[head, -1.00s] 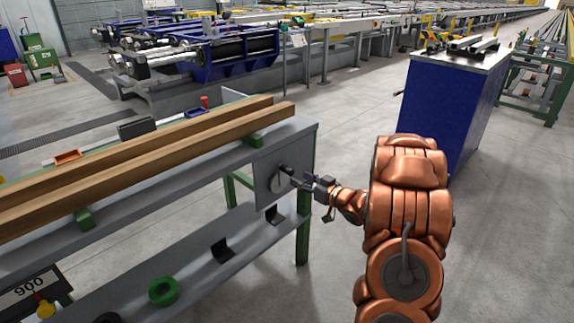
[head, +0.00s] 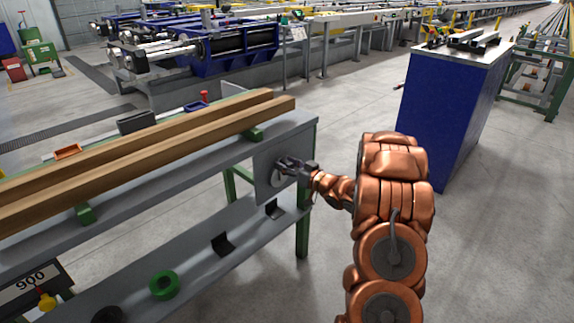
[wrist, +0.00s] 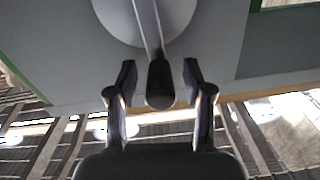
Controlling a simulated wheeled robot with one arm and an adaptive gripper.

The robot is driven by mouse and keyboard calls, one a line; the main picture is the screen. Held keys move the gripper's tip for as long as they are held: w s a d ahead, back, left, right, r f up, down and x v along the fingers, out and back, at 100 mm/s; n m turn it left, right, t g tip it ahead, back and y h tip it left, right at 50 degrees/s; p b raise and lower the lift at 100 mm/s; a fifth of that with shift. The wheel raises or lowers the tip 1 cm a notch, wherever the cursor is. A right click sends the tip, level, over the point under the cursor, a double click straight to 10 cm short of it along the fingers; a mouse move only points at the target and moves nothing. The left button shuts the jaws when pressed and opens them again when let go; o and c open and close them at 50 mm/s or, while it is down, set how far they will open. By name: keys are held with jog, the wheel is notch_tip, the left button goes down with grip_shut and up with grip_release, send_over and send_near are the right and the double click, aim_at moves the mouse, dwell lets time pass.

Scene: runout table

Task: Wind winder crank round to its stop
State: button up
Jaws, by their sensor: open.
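The winder crank is on a grey end plate of the runout table (head: 215,165). In the wrist view its pale round disc (wrist: 115,18) carries a light arm with a dark handle (wrist: 160,85) pointing toward me. In the head view the disc (head: 276,178) is partly covered by my gripper (head: 284,165). In the wrist view my gripper (wrist: 160,88) is open, with one finger on each side of the handle. Gaps show between the handle and both fingers.
Two long wooden beams (head: 150,150) lie on the table top. A green ring (head: 164,285) and black brackets (head: 223,244) are on the lower shelf. A blue cabinet (head: 448,115) stands to the right.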

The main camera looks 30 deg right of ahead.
jog(key=shift+w, duration=0.1)
jog(key=shift+c, duration=0.2)
grip_shut()
dwell(0.5)
